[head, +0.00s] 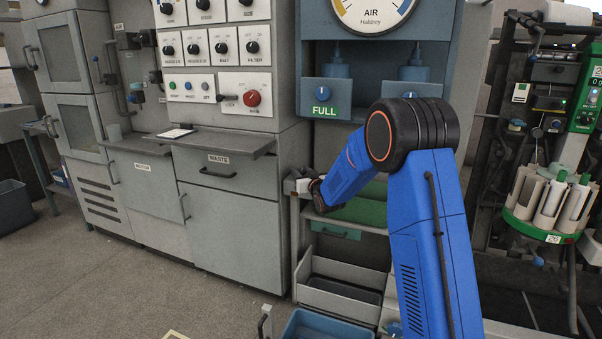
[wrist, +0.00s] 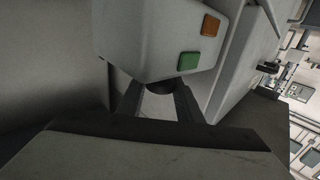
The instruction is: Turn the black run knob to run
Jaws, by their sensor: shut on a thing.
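The black run knob (wrist: 160,87) shows as a small dark curved piece at the lower edge of a light grey control box (wrist: 150,40) in the wrist view. My gripper (wrist: 158,103) has its two dark fingers on either side of the knob and is shut on it. Most of the knob is hidden, and I cannot read its setting. An orange square (wrist: 211,25) and a green square (wrist: 189,61) sit on the box. In the head view my gripper (head: 309,187) is at the left end of the green-topped shelf, where the knob is hidden.
The WASTE cabinet (head: 236,225) stands close to the left of my gripper. A panel with a FULL label (head: 322,111) is above the shelf. Below are a grey tray (head: 340,300) and a blue bin (head: 325,325). Open floor (head: 120,290) lies at the front left.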

